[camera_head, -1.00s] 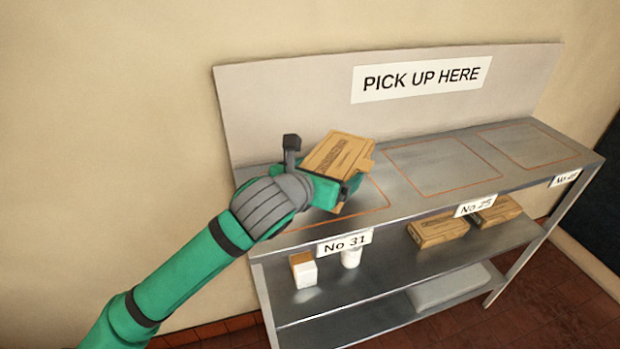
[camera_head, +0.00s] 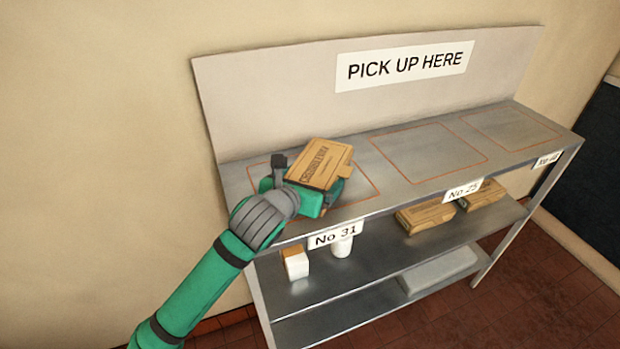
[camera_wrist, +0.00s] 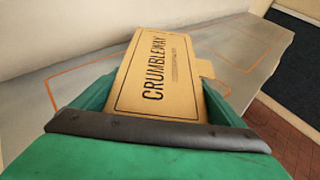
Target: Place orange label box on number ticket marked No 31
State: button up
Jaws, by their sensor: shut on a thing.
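My gripper (camera_head: 312,194) is shut on a brown cardboard box (camera_head: 321,163), which I take to be the label box; its print looks dark, reading "CRUMBLEWAY" in the wrist view (camera_wrist: 158,75). No orange label shows on the visible face. The box is over the orange-outlined square (camera_head: 366,190) at the left end of the shelf top, above the ticket marked No 31 (camera_head: 335,235) on the front edge. I cannot tell whether the box touches the surface. My gripper (camera_wrist: 155,105) hides part of the square.
A "PICK UP HERE" sign (camera_head: 404,66) is on the back panel. Tickets No 25 (camera_head: 463,190) and a third (camera_head: 547,161) mark two empty squares to the right. The lower shelf (camera_head: 372,262) holds cardboard boxes (camera_head: 426,215), a white cup (camera_head: 342,247) and a small white-and-brown box (camera_head: 295,264).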

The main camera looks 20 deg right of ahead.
jog(key=shift+d, duration=0.15)
jog(key=o, duration=0.8)
jog(key=shift+c, duration=0.2)
jog(key=shift+d, duration=0.1)
jog(key=shift+r, duration=0.1)
jog(key=v, duration=1)
jog(key=shift+a, duration=0.25)
jog(key=shift+v, duration=0.85)
